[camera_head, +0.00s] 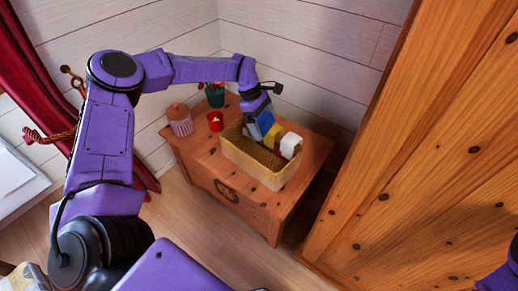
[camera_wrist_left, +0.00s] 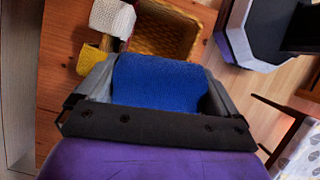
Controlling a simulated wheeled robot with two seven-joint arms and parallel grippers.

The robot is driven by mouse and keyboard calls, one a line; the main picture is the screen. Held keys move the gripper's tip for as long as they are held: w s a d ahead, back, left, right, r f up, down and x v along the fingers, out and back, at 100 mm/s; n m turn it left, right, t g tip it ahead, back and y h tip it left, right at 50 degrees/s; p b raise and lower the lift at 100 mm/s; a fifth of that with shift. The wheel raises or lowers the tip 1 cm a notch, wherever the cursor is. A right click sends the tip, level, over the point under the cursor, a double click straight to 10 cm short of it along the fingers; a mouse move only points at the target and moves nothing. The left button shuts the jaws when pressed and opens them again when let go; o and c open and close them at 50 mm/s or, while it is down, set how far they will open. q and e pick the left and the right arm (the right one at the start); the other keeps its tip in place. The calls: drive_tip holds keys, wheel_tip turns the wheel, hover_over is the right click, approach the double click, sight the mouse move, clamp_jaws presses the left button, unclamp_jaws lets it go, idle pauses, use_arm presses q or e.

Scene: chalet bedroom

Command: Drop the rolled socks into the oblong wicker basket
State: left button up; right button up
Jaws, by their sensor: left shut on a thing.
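The oblong wicker basket (camera_head: 262,174) stands on the wooden chest; its woven inside also shows in the left wrist view (camera_wrist_left: 165,38). My left gripper (camera_head: 264,126) is over the basket's back part, pointing down. It is shut on the blue rolled socks (camera_wrist_left: 160,84), which fill the space between its fingers. In the head view the socks (camera_head: 265,121) appear at or just above rim level; I cannot tell if they touch anything below. My right gripper is out of view; only a bit of the right arm shows at the lower right.
A white roll (camera_head: 290,145) and a yellow piece (camera_wrist_left: 92,60) are at the basket's right end. A wooden panel (camera_head: 420,150) rises at right.

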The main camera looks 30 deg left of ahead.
use_arm(q)
drive_tip(key=w+a+n, duration=0.1)
drive_tip(key=a, duration=0.1)
drive_tip(key=w+a+n+t, duration=0.1)
drive_tip(key=a, duration=0.1)
drive_tip(key=shift+w+f+n, duration=0.15)
drive_tip(key=shift+n, duration=0.15)
drive_tip(key=shift+w+a+f, duration=0.1)
drive_tip(key=shift+a, duration=0.1)
wheel_tip(320, 180, down, 6)
drive_tip(key=b, duration=0.2)
drive_tip(key=shift+b, duration=0.4)
drive_tip(key=shift+d, duration=0.1)
drive_tip(key=o, duration=0.7)
drive_tip(key=shift+c, duration=0.2)
drive_tip(key=v, duration=1)
drive_tip(key=shift+r, duration=0.35)
